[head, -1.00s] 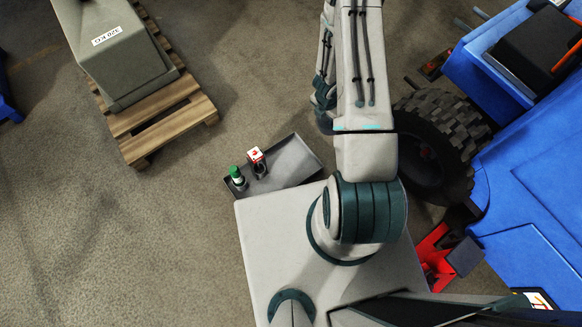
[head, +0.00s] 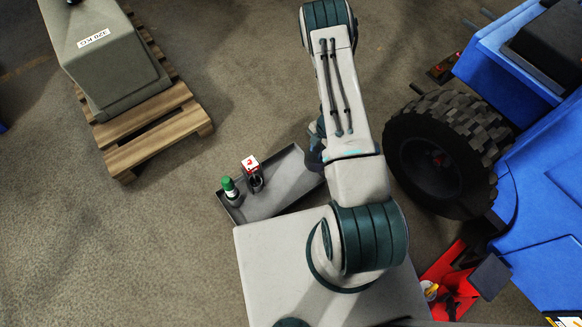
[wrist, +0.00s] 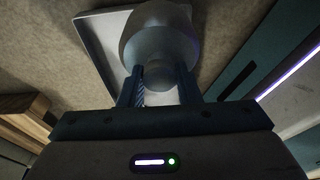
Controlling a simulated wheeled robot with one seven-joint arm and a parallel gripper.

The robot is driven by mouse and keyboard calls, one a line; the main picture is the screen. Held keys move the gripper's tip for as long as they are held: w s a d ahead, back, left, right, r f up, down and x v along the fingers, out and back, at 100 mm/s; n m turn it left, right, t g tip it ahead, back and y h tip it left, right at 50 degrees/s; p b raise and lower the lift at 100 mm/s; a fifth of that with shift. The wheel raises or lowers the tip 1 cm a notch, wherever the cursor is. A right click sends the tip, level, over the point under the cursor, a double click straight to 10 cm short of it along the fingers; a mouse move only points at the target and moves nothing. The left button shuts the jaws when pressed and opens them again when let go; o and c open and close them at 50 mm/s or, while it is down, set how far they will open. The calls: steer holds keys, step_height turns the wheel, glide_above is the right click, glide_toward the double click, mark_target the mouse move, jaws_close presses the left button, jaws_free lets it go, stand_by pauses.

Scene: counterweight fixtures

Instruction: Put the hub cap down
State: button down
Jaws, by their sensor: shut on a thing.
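The hub cap (wrist: 158,32) shows in the wrist view as a rounded, dull silver-grey piece with a knob on its near side. My gripper (wrist: 159,82) is shut on it, with one blue finger on each side of the knob. Behind it in the wrist view is a pale tray (wrist: 97,38) with a raised rim; I cannot tell whether the hub cap touches it. In the head view my arm hides the fingers and the hub cap.
A wooden pallet (head: 155,138) bears a grey counterweight (head: 110,65). A black tyre (head: 440,155) and blue machine (head: 535,190) stand right. Floor at lower left is clear.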

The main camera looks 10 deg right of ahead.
steer(key=shift+w+a+f+b, duration=0.95)
steer(key=shift+a+f, duration=0.4)
steer(key=shift+f, duration=0.35)
steer(key=shift+w+a+f+b, duration=0.95)
steer(key=shift+a+f, duration=0.45)
steer(key=shift+f, duration=0.25)
steer(key=shift+w+a+f+b, duration=0.8)
steer(key=shift+w+a+f, duration=0.25)
steer(key=shift+a+f, duration=0.5)
steer(key=shift+d+f, duration=0.15)
steer(key=shift+d, duration=0.05)
steer(key=shift+f, duration=0.15)
steer(key=c, duration=1.1)
jaws_free()
steer(key=shift+o, duration=0.2)
